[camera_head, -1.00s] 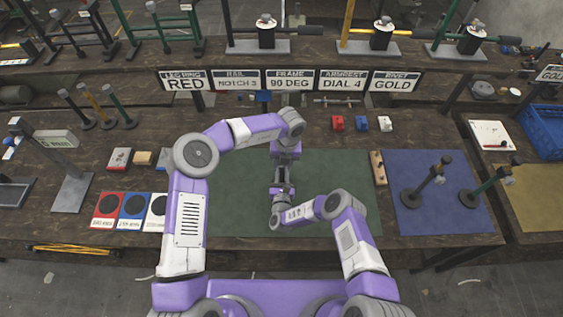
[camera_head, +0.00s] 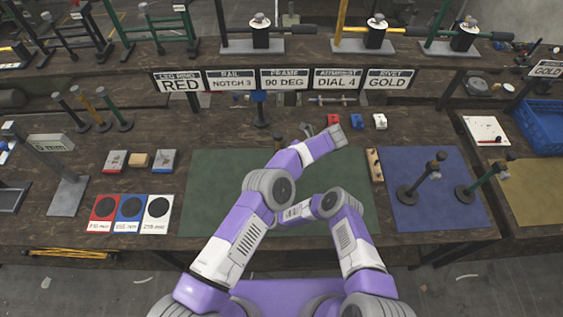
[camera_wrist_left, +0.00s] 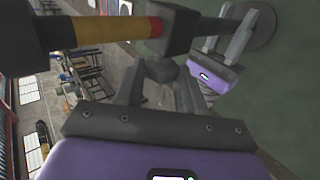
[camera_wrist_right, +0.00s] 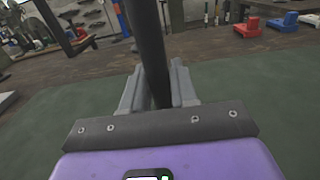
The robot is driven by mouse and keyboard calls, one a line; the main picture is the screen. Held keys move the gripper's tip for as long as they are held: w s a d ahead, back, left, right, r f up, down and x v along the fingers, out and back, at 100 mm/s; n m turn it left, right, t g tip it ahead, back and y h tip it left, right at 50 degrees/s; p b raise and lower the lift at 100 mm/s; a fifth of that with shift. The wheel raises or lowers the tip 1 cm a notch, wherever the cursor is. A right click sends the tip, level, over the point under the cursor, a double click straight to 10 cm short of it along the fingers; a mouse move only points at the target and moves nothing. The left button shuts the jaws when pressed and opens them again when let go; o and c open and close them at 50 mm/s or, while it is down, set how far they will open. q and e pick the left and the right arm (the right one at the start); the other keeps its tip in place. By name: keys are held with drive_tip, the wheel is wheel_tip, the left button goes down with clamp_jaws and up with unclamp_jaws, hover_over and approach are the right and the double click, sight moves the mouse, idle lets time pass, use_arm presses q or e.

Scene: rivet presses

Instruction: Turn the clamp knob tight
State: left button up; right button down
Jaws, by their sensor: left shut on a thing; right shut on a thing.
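In the left wrist view a dark clamp block (camera_wrist_left: 178,28) sits where a yellow, black and red banded bar (camera_wrist_left: 95,30) meets a dark post (camera_wrist_left: 225,24). A small dark clamp knob (camera_wrist_left: 162,69) projects from the block. My left gripper (camera_wrist_left: 158,86) is shut on the knob, with a finger on each side. My right gripper (camera_wrist_right: 158,88) is shut on the dark post (camera_wrist_right: 150,45), which rises between its fingers; the post's round base (camera_wrist_left: 262,28) shows in the left wrist view. In the head view my arms hide the clamp and both grippers' grip.
A green mat (camera_head: 215,200) lies under my arms. Two stands are on the blue mat (camera_head: 440,210) at right. A wooden block with holes (camera_head: 375,165) lies at the green mat's right edge. Colour cards (camera_head: 130,213) lie at left. Signs (camera_head: 285,80) hang at the back.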

use_arm(q)
drive_tip(key=shift+f+y, duration=0.1)
drive_tip(key=shift+y, duration=0.2)
idle(0.4)
drive_tip(key=o, duration=1.1)
drive_tip(key=shift+c, duration=0.2)
wheel_tip(320, 180, up, 10)
drive_tip(key=shift+r, duration=0.1)
